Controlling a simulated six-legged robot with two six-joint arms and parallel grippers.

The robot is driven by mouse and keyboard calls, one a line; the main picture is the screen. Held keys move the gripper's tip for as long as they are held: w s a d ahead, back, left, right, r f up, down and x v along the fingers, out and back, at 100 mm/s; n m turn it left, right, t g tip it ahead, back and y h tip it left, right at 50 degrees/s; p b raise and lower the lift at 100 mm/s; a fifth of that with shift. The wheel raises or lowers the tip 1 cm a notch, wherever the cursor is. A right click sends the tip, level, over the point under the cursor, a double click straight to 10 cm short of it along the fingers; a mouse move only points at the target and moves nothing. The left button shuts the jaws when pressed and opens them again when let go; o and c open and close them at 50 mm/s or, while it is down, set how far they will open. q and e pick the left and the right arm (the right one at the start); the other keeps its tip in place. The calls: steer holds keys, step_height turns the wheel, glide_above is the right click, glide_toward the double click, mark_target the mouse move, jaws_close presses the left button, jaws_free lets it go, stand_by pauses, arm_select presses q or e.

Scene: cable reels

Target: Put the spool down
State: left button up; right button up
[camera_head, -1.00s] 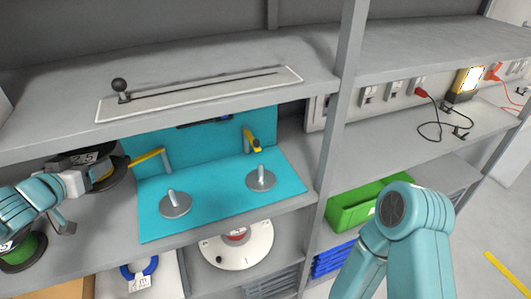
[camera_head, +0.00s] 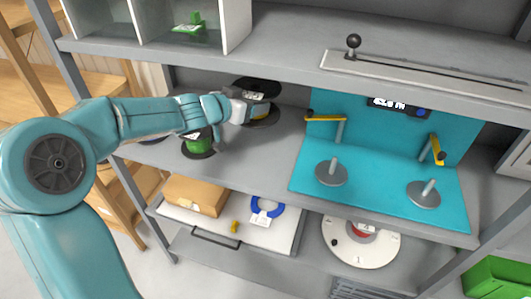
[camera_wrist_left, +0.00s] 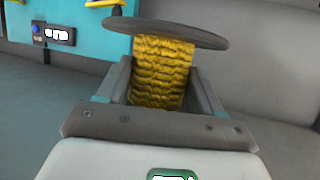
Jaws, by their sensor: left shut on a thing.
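The spool (camera_head: 257,88) has dark round flanges and yellow cable wound on its core. It stands about upright above the shelf at the left of the teal board. The wrist view shows its upper flange (camera_wrist_left: 180,33) and the yellow winding (camera_wrist_left: 160,78) between the jaws. My left gripper (camera_head: 250,110) is shut on its core, between the flanges. I cannot tell whether the lower flange touches the shelf (camera_head: 285,145). My right gripper is out of view.
A green-wound spool (camera_head: 198,146) sits close by, below my left wrist. The teal board (camera_head: 375,195) with two peg discs, yellow arms and a small display is to the right. A blue ring (camera_head: 266,210) and cardboard box (camera_head: 196,194) lie in the drawer below.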

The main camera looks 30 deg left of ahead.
arm_select(q)
step_height(320, 180, down, 13)
steer(key=b, duration=0.7)
steer(key=shift+w+a+r, duration=0.1)
steer(key=shift+r, duration=0.1)
steer(key=f+b, duration=0.1)
steer(key=f, duration=0.1)
steer(key=f+b, duration=0.1)
steer(key=shift+w+f, duration=0.2)
steer(key=shift+f, duration=0.5)
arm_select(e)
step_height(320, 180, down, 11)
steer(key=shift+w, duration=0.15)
arm_select(q)
steer(key=shift+s+f, duration=0.1)
steer(key=shift+f, duration=0.1)
steer(key=o, duration=1.6)
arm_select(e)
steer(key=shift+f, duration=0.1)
